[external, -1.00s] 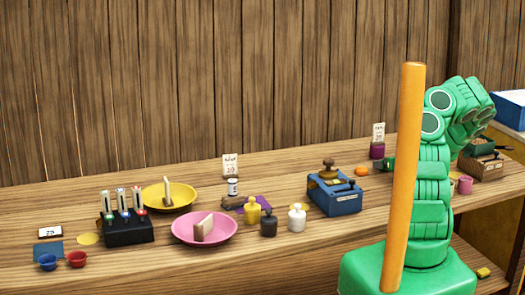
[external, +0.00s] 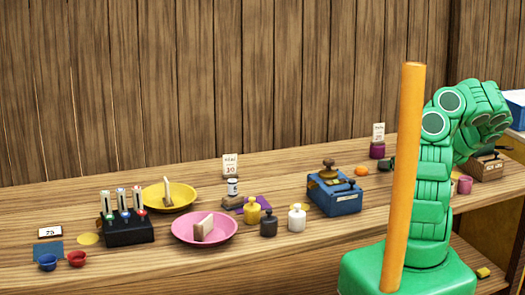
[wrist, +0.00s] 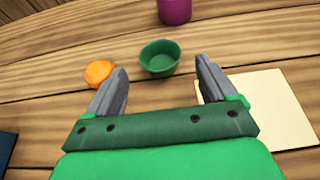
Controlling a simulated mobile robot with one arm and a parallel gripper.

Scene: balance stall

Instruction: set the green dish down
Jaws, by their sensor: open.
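The green dish (wrist: 160,58) is a small round bowl. In the wrist view it appears to rest upright on the wooden counter, just beyond the gap between my fingertips. My gripper (wrist: 160,68) is open, with one grey finger to either side and nothing held between them. The fingers look apart from the dish.
An orange round piece (wrist: 98,72) lies close by my left finger. A purple cup (wrist: 174,10) stands behind the dish. A cream sheet (wrist: 268,105) lies at the right. A blue box (external: 335,194) stands to the left. An orange pole (external: 403,180) rises before my arm.

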